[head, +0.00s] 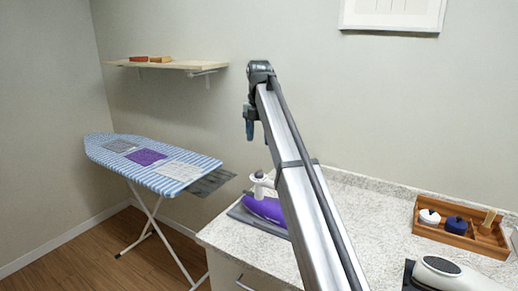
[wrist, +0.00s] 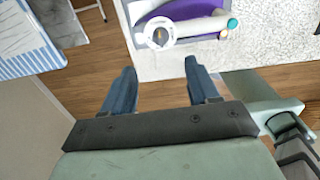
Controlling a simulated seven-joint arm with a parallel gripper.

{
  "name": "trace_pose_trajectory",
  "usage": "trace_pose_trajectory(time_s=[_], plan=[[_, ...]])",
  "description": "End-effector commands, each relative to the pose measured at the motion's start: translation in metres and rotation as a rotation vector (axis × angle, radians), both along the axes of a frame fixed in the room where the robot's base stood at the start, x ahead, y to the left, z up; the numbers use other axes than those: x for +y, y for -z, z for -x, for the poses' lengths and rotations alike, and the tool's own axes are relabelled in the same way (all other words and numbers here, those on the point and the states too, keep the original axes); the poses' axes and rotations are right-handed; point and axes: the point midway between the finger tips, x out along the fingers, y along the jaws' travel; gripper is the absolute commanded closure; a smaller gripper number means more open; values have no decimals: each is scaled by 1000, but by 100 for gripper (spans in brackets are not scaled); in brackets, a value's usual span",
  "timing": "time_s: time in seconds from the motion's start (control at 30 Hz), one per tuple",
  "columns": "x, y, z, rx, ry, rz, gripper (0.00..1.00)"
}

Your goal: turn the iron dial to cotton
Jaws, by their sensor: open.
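The purple and white iron (head: 264,207) rests on a grey pad near the left end of the speckled counter in the head view. My arm partly covers its right side. In the wrist view the iron (wrist: 205,25) is at the top, with a round white dial (wrist: 159,33) that has a small dark and tan centre. The dial's marks are too small to read. My gripper (wrist: 155,75) is open and empty, its two blue fingers apart. The fingertips appear short of the iron, with floor between them in the picture. In the head view my gripper (head: 250,128) hangs above and left of the iron.
The ironing board (head: 190,171) with folded cloths stands left of the counter (head: 370,215). A wall shelf (head: 185,65) holds small red and orange items. A wooden tray (head: 425,234) with containers sits on the counter's right side. Counter space between the iron and tray is clear.

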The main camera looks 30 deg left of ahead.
Motion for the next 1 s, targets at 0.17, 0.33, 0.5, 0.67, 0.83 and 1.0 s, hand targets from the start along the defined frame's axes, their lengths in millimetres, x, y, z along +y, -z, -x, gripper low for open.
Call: trace_pose_trajectory(time_s=[0.17,0.33,0.5,0.67,0.83,1.0], plan=[[0,-14,0,-4,0,-4,40],[0,-17,0,-5,0,-5,40],[0,-17,0,-5,0,-5,40],[0,-17,0,-5,0,-5,40],[-2,-17,-2,-5,4,-6,40],[-27,-9,-28,-3,74,-19,40]])
